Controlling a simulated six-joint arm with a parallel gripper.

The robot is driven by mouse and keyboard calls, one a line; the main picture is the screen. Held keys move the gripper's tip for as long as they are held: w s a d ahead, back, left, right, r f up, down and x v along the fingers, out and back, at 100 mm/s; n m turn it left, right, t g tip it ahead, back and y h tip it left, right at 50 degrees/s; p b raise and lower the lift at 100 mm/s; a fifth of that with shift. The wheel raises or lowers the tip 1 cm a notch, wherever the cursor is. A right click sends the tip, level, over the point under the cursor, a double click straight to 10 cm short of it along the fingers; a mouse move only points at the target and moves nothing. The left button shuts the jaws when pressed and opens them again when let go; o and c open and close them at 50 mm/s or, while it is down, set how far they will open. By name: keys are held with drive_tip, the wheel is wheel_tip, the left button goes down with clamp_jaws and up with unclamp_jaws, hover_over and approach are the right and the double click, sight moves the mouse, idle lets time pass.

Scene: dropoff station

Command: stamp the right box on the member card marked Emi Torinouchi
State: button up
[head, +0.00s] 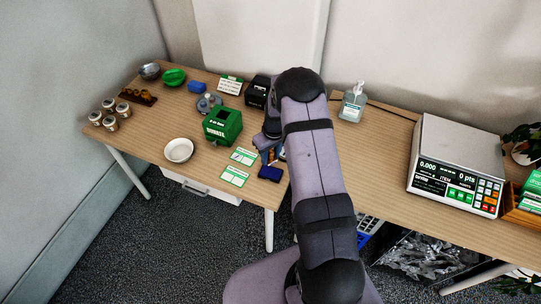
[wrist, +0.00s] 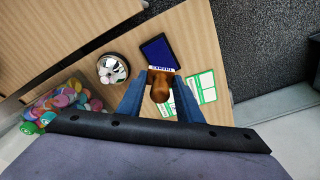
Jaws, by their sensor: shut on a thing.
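My gripper (wrist: 161,90) is shut on the brown wooden handle of a stamp (wrist: 160,88) in the wrist view. The stamp's underside is hidden, and I cannot tell its height above the table. A blue ink pad (wrist: 157,50) lies just beyond it; it also shows in the head view (head: 270,173). Two white and green member cards lie side by side: one shows clearly at right (wrist: 202,87), the other (wrist: 169,106) is partly hidden by the stamp and a finger. In the head view the cards are the upper (head: 243,156) and the lower (head: 234,176); their names are unreadable.
A green donation box (head: 222,125) and a white bowl (head: 179,150) stand near the cards. A scale (head: 458,150) stands on the right table.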

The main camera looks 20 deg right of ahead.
sight(246, 160)
drive_tip(key=shift+f, duration=0.1)
drive_tip(key=shift+n, duration=0.4)
drive_tip(key=a+f+b, duration=0.2)
drive_tip(key=f+b, duration=0.1)
drive_tip(key=a+f+b, duration=0.1)
drive_tip(key=f+b, duration=0.1)
drive_tip(key=shift+w+f, duration=0.1)
drive_tip(key=shift+w, duration=0.25)
drive_tip(key=w+b, duration=0.1)
drive_tip(key=w+a+f+b, duration=0.1)
drive_tip(key=w+b, duration=0.1)
drive_tip(key=shift+a+f, duration=0.25)
drive_tip(key=shift+f, duration=0.05)
drive_tip(key=shift+n, duration=0.5)
drive_tip(key=w, duration=0.1)
drive_tip(key=w+a+b, duration=0.1)
drive_tip(key=w, duration=0.1)
drive_tip(key=w+b, duration=0.1)
drive_tip(key=shift+w+a+r, duration=0.2)
drive_tip(key=shift+w+a, duration=0.15)
drive_tip(key=shift+m, duration=0.9)
drive_tip(key=shift+w+a+r+b, duration=0.1)
drive_tip(key=shift+w+r+b, duration=0.15)
drive_tip(key=shift+r, duration=1.05)
drive_tip(key=shift+w+a+r+b, duration=0.1)
drive_tip(key=shift+w+r+b, duration=0.1)
drive_tip(key=shift+r, duration=1.1)
drive_tip(key=shift+f, duration=0.15)
